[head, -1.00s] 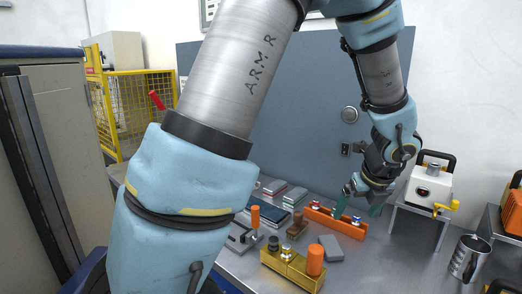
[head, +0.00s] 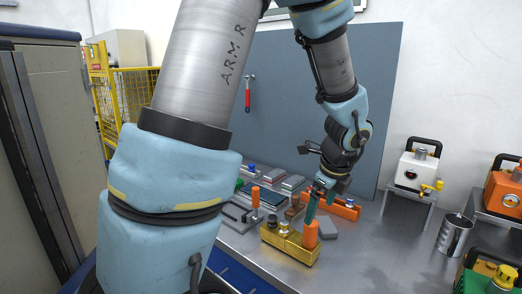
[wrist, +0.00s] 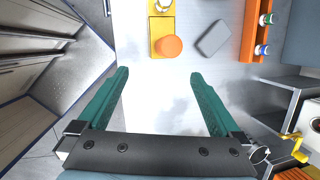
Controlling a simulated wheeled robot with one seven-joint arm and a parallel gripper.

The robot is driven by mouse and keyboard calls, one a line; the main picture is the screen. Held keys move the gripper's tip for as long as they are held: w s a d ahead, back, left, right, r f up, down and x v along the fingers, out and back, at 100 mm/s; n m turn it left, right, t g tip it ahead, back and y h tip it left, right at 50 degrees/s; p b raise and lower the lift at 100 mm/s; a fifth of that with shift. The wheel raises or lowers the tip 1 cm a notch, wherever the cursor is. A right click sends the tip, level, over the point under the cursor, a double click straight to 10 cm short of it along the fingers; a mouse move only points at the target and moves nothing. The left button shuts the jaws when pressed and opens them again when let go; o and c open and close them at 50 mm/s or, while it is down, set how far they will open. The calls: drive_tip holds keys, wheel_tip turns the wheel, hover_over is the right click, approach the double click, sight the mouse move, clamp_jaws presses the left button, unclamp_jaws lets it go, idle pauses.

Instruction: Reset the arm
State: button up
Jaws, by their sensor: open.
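My gripper (head: 320,203) hangs above the metal bench in the head view, close to the orange cylinder on the brass block. In the wrist view its two green fingers (wrist: 160,95) are wide apart with only bare bench between them. It is open and empty. My arm reaches across the head view from the left and bends down to the gripper at the middle. The bench (head: 350,270) lies below it.
A brass block (head: 290,246) with an orange cylinder (head: 310,235), a grey block (head: 328,228) and an orange rack (head: 344,208) stand near my gripper. A white device (head: 418,171) on a stand and a metal mug (head: 454,234) are at right.

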drive_tip(key=s+a+f+n+b, duration=0.2)
drive_tip(key=a+f+n+b, duration=0.1)
drive_tip(key=a+n, duration=0.7)
drive_tip(key=s+a+f+n+g+h+b, duration=0.1)
drive_tip(key=a+f+n+b, duration=0.3)
drive_tip(key=a+n, duration=0.7)
drive_tip(key=s+n, duration=0.1)
drive_tip(key=n, duration=0.4)
drive_tip(key=shift+s+a+g, duration=0.2)
drive_tip(key=shift+s+g, duration=0.1)
drive_tip(key=shift+s, duration=0.05)
